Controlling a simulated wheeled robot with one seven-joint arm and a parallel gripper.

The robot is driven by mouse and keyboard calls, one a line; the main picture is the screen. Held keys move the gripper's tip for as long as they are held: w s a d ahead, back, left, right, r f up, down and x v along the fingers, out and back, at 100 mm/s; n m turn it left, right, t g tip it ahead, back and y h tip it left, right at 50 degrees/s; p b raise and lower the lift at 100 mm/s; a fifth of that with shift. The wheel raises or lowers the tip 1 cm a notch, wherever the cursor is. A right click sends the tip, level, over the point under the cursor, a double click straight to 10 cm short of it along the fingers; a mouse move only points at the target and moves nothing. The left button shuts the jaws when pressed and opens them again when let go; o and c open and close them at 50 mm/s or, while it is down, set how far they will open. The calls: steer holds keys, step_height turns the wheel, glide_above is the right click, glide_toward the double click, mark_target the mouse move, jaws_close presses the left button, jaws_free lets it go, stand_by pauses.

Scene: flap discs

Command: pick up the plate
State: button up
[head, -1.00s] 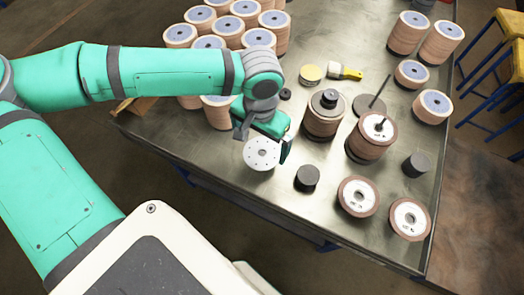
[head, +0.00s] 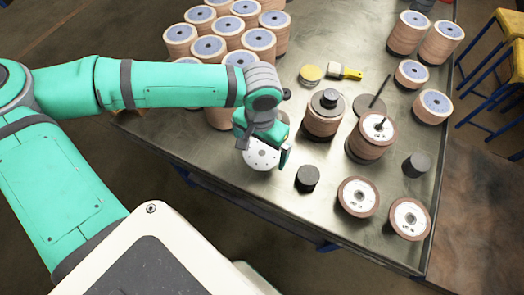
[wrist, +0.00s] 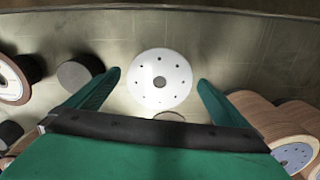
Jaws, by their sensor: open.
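The plate is a white round disc with a dark centre hole and a ring of small holes. In the head view the plate (head: 261,158) lies near the table's front left edge, partly hidden by my gripper (head: 268,146). In the wrist view the plate (wrist: 160,92) lies ahead, between the lines of the two green fingers. My gripper (wrist: 158,90) is open, with one finger on each side of the plate in that view. Nothing is held. I cannot tell whether the fingers touch the plate.
The metal table (head: 270,215) carries several disc stacks (head: 209,48) at the back left. A black cylinder (head: 307,178) stands right of the plate. The front edge is bare.

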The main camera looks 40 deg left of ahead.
steer(key=shift+f, duration=0.1)
steer(key=c, duration=1)
